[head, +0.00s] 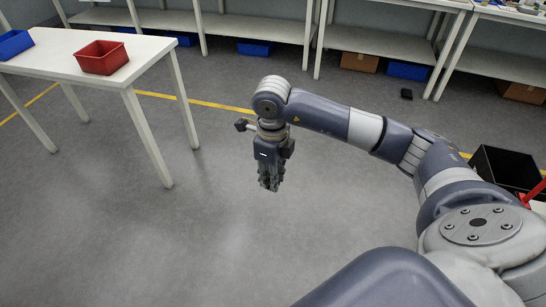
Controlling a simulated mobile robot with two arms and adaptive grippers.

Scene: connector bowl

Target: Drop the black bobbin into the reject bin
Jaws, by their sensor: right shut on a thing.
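My right gripper (270,184) points down over open floor near the middle of the head view. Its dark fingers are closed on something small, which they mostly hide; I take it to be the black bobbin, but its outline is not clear. A red open bin (102,60), which may be the reject bin, sits on the white table (150,48) at the upper left. The gripper is apart from it, to its right and nearer to me. My left gripper is out of view.
A blue bin (14,43) stands left of the red one. A black open box (505,165) is at the right, behind my arm. White shelving (250,27) runs along the back. A small black object (406,94) lies on the floor. The central floor is clear.

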